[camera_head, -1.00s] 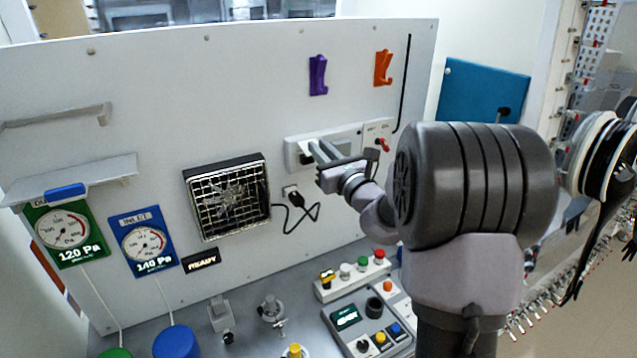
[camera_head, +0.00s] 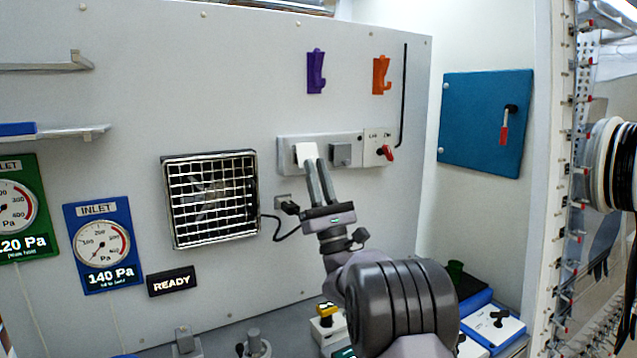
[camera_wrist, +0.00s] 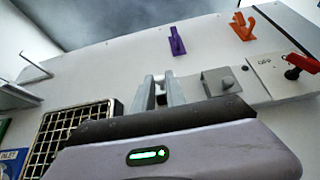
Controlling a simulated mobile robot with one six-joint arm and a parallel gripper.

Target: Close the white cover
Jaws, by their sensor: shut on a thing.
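The white cover (camera_head: 305,153) is a small white flap at the left of a grey-white outlet strip (camera_head: 375,147) on the wall panel. My gripper (camera_head: 317,163) reaches up to it from below right. Its two grey fingers are a little apart, shut on the cover at their tips. The fingers also show in the wrist view (camera_wrist: 158,92), in front of the strip's left part. The cover's edge between the fingers is mostly hidden, and I cannot tell its exact angle.
A grey cover (camera_head: 341,154) sits just right of my fingers, then a red switch (camera_head: 386,153). A black cable plug (camera_head: 290,208) and a fan grille (camera_head: 211,199) are to the left. Purple (camera_head: 316,72) and orange (camera_head: 381,75) hooks are above.

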